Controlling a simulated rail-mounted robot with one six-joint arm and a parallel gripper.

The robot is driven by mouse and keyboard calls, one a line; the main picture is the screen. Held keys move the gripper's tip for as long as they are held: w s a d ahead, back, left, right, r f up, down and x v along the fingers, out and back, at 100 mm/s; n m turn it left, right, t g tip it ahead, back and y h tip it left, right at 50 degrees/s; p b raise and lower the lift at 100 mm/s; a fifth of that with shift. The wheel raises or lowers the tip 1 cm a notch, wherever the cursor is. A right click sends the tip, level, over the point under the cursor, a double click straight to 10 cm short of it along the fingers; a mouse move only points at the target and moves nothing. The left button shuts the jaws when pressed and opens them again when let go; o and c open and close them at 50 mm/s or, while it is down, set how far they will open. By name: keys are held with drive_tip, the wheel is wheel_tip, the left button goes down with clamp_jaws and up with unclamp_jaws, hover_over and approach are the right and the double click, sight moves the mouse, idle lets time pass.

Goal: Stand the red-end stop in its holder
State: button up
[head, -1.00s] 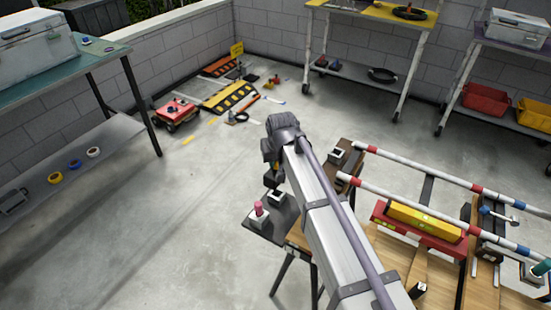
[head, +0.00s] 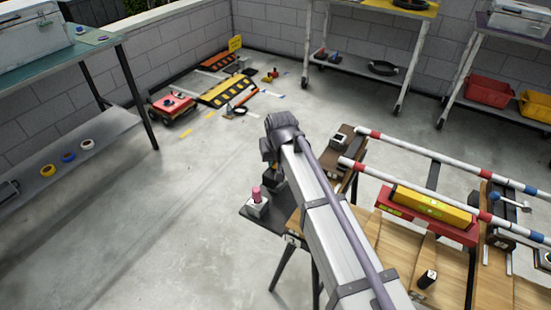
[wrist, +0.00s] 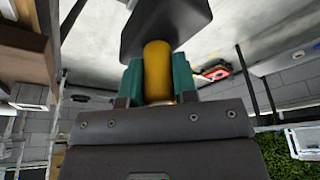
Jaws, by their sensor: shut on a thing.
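My gripper (wrist: 157,82) has teal pads shut on the yellow shaft (wrist: 157,60) of a stop, whose dark block (wrist: 165,22) is beyond the fingertips. In the head view my gripper (head: 273,165) is at the far end of my arm, over the grey shelf (head: 276,227) at the bench's left end. The dark block shows below it there. A pink-topped peg (head: 256,192) stands upright in a white holder (head: 257,207) to its left. Any holder beneath the held stop is hidden, so I cannot tell whether they touch. No red shows on the held stop.
Two white rails with red and blue bands (head: 452,180) lie along the wooden bench (head: 395,250). A dark-topped white block (head: 338,139) is at the far left bench corner. Open floor (head: 170,240) is to the left.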

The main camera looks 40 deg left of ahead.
drive_tip(key=shift+f, duration=0.4)
drive_tip(key=o, duration=1.1)
drive_tip(key=shift+c, duration=0.2)
drive_tip(key=p+v, duration=1)
drive_tip(key=v, duration=0.1)
